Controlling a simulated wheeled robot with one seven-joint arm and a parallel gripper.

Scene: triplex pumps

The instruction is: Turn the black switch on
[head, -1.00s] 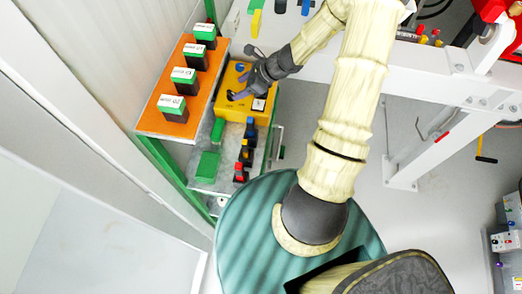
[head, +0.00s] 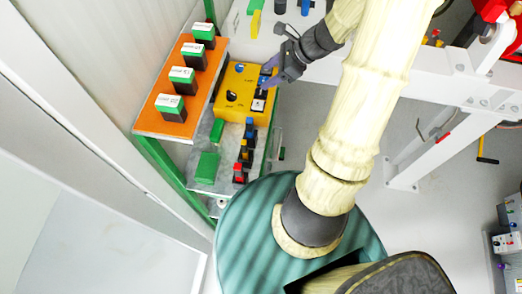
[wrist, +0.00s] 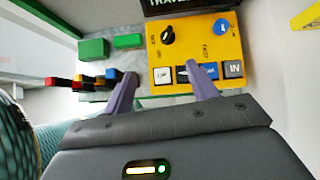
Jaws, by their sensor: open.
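The yellow control box (head: 224,86) stands on the shelf left of my arm. On it is a round black switch (head: 231,96), which also shows in the wrist view (wrist: 167,35) with small lettering beside it. My gripper (head: 268,79) is open and empty over the right edge of the box, apart from the black switch. In the wrist view its two fingers (wrist: 162,70) are spread. The right finger covers part of the row of white, blue and black buttons. The black switch lies beyond the fingertips, and nothing touches it.
A blue knob (wrist: 221,26) sits on the same box. Green blocks (head: 208,165) and several coloured connectors (head: 241,165) are on the grey shelf. An orange panel (head: 168,115) with labelled black blocks stands left of the box. A white frame (head: 440,75) is at right.

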